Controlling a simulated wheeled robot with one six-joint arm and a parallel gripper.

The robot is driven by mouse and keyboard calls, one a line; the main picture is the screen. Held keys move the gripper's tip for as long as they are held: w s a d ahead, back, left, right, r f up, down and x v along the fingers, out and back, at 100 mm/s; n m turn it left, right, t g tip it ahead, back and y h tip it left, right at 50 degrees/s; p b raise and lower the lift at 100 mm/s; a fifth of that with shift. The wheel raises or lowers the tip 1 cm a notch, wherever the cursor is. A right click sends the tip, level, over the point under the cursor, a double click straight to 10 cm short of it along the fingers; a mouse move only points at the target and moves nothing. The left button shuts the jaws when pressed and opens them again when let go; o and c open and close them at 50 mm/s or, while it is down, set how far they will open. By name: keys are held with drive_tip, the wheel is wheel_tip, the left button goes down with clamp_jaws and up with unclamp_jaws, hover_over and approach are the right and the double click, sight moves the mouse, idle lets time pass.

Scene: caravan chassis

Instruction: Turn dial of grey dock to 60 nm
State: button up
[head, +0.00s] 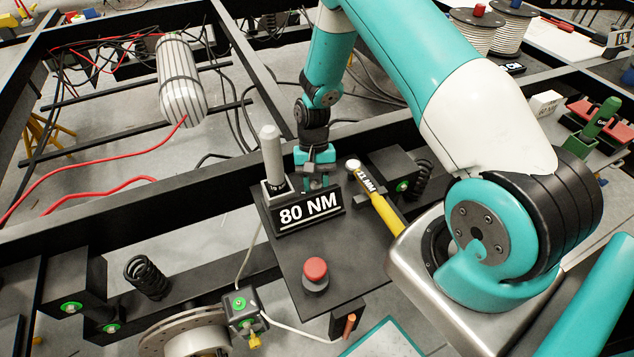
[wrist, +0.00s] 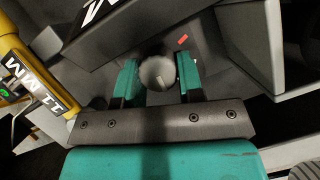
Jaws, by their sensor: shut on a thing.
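In the head view the dial is hidden by the display and fingers.
A red button (head: 316,269) is in front of the dock. Black chassis beams (head: 110,222) and a coil spring (head: 147,277) lie to the left.

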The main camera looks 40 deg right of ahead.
drive_tip(key=shift+a+n+g+h, duration=0.15)
drive_tip(key=shift+n+h, duration=0.25)
drive_tip(key=shift+n, duration=0.65)
drive_tip(key=shift+d+n+g+h, duration=0.15)
drive_tip(key=shift+n+h, duration=0.25)
drive_tip(key=shift+n, duration=0.65)
drive_tip(key=shift+a, duration=0.1)
drive_tip(key=o, duration=0.7)
drive_tip(key=shift+c, duration=0.2)
drive_tip(key=a+b+v, duration=0.1)
drive_tip(key=v, duration=1.6)
drive_tip(key=shift+d+r, duration=0.3)
drive_tip(key=shift+d, duration=0.1)
